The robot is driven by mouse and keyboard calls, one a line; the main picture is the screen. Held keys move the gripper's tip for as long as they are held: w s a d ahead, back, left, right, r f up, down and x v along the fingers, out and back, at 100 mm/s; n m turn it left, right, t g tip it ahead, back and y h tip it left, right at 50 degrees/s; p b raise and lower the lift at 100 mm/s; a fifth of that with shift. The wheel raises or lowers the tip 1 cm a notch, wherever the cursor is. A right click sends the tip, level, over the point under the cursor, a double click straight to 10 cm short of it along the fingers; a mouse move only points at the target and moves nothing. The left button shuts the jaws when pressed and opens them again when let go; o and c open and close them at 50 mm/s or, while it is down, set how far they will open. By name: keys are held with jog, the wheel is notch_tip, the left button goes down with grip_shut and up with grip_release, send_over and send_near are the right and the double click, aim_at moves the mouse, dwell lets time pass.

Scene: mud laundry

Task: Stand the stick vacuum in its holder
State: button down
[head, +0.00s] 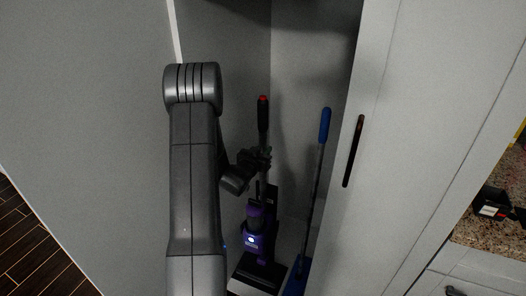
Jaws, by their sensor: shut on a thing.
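The stick vacuum (257,232) stands upright inside a narrow closet in the head view. It has a purple body, a dark shaft and a black handle with a red top. My gripper (262,160) is shut on the vacuum's shaft, below the handle. My arm hides part of the area to the left of the vacuum. The vacuum's foot is low in the closet, over a dark and white base (258,272). I cannot tell whether this base is the holder or the vacuum's own floor head.
A blue-handled broom or mop (323,128) stands close to the right of the vacuum. A white closet door (400,130) with a dark handle (353,151) is at right. A granite counter (490,230) lies farther right. Dark wood floor (35,250) shows at lower left.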

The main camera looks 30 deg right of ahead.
jog(key=shift+f+b, duration=0.2)
jog(key=shift+b, duration=0.15)
dwell(0.5)
jog(key=c, duration=1.2)
grip_release()
jog(key=shift+c, duration=0.2)
jog(key=shift+o, duration=0.7)
jog(key=b+v, duration=0.1)
jog(key=v, duration=1.2)
jog(key=shift+s+a, duration=0.25)
jog(key=shift+a, duration=0.1)
jog(key=shift+w+d, duration=0.1)
